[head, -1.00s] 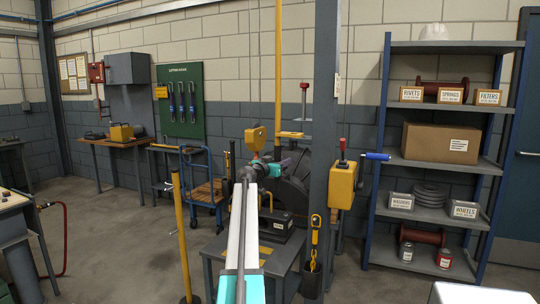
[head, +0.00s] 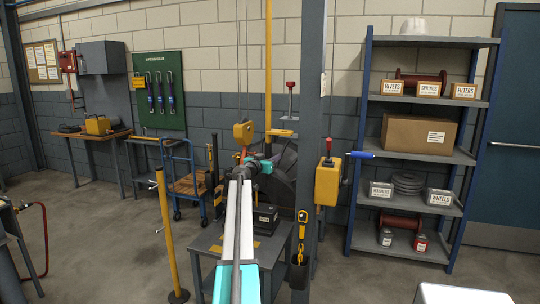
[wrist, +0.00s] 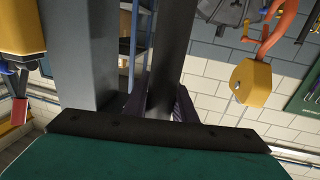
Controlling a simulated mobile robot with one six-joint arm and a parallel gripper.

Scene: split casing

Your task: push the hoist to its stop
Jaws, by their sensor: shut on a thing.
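The hoist shows as a yellow block (head: 243,132) hanging at the middle of the head view, with an orange-red hook below it. It shows upside down in the wrist view (wrist: 250,82), to the right of my gripper and apart from it. My gripper (wrist: 160,106) has dark fingers closed on a dark grey bar (wrist: 168,60), which runs up between them. In the head view my arm covers most of the fingers and the bar. The hoist's stop and upper support cannot be made out.
A grey column (head: 312,130) with a yellow box (head: 327,183) stands right of my arm. A yellow post (head: 168,230) stands to the left. A metal table (head: 215,245) is under my arm. A shelf (head: 405,160) stands at the right. Floor is open at left.

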